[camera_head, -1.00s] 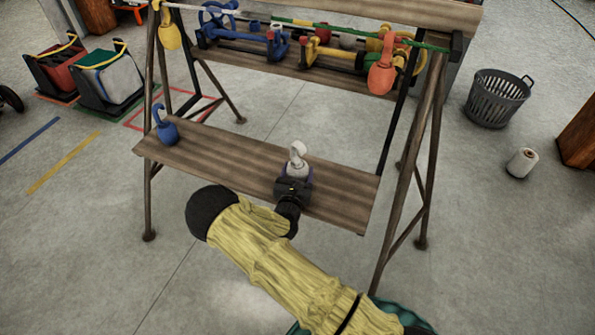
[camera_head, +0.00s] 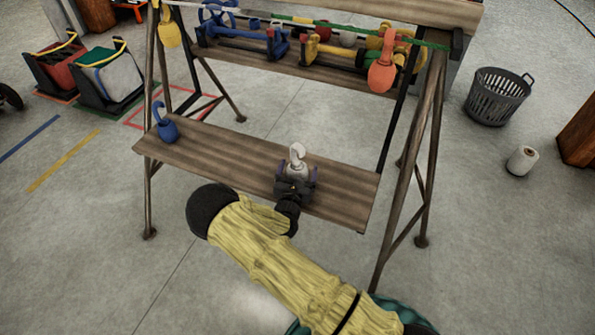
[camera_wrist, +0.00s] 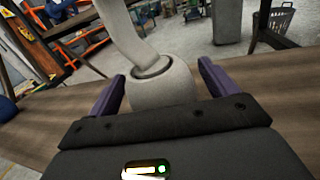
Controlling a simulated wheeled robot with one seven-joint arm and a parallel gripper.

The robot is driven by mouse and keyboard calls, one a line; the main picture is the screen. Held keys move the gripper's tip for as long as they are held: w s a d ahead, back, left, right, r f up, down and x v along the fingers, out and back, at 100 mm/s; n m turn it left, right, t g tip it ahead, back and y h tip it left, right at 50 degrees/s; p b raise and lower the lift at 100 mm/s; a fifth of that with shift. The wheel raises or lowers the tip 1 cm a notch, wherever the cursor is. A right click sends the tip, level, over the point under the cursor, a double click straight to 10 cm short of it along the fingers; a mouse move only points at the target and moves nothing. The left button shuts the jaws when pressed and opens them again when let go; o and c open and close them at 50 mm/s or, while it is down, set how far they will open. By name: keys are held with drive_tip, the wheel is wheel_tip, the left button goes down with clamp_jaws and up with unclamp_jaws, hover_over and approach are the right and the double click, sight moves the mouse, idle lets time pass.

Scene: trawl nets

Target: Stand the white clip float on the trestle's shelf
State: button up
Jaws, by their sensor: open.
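The white clip float (camera_head: 298,168) stands upright on the trestle's shelf (camera_head: 235,165), toward its right end, with its hook at the top. In the wrist view the white float (camera_wrist: 162,85) rises between my two purple fingers. My gripper (camera_head: 296,180) is open around the float's body, one finger on each side with gaps visible. The float's base is hidden behind my gripper's black palm in the wrist view. Whether a finger touches the float low down cannot be told.
A blue clip float (camera_head: 166,124) stands at the shelf's left end. An orange float (camera_head: 382,72) and a yellow float (camera_head: 170,30) hang from the upper line. The upper shelf holds blue and yellow gear. A grey basket (camera_head: 497,96) stands on the floor at right. Mid-shelf is clear.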

drive_tip(key=s+a+p, duration=0.1)
drive_tip(key=s, duration=1.1)
drive_tip(key=shift+a+r, duration=0.3)
drive_tip(key=shift+a, duration=0.1)
drive_tip(key=s+d+r+m+g+h, duration=0.2)
drive_tip(key=d+r+m+g+h, duration=0.25)
drive_tip(key=d+m+g, duration=0.35)
drive_tip(key=s+d+r+m+g+h, duration=0.3)
drive_tip(key=d+m+h, duration=0.3)
drive_tip(key=d, duration=0.4)
drive_tip(key=s+d+r+m+g+y, duration=0.2)
drive_tip(key=s+d+m+g+y, duration=0.2)
drive_tip(key=s+m+g, duration=0.45)
wheel_tip(320, 180, up, 10)
drive_tip(key=s+a+m+t+y, duration=0.1)
drive_tip(key=m+t+y, duration=0.3)
drive_tip(key=m+y, duration=0.5)
drive_tip(key=shift+s+a+m, duration=0.25)
drive_tip(key=shift+a+m, duration=0.35)
drive_tip(key=shift+m, duration=0.45)
